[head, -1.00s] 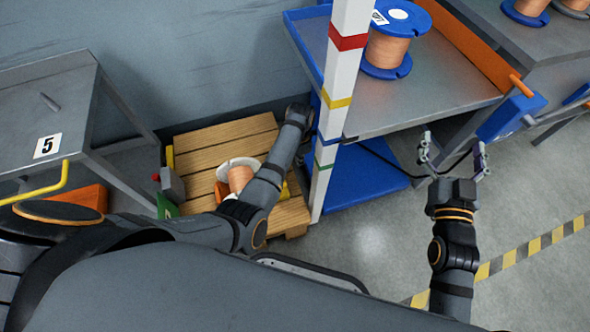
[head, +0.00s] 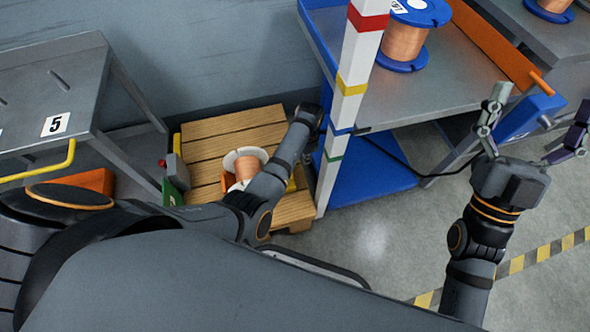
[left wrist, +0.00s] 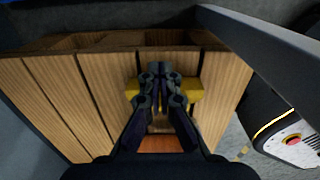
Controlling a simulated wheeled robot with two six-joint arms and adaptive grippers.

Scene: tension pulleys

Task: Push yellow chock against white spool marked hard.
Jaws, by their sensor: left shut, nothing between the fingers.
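The white spool (head: 238,156) with copper winding stands on the wooden pallet (head: 228,126), partly hidden by my left arm. In the left wrist view the yellow chock (left wrist: 193,89) shows on both sides of my left gripper (left wrist: 163,72). That gripper is shut and empty, its fingers in front of the chock; I cannot tell whether they touch. My right gripper (head: 535,125) is open and empty, far right of the pallet.
A white post (head: 341,105) and a blue-edged cart (head: 375,188) stand right of the pallet. A blue spool (head: 404,42) is on the cart. A table marked 5 (head: 82,92) stands left.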

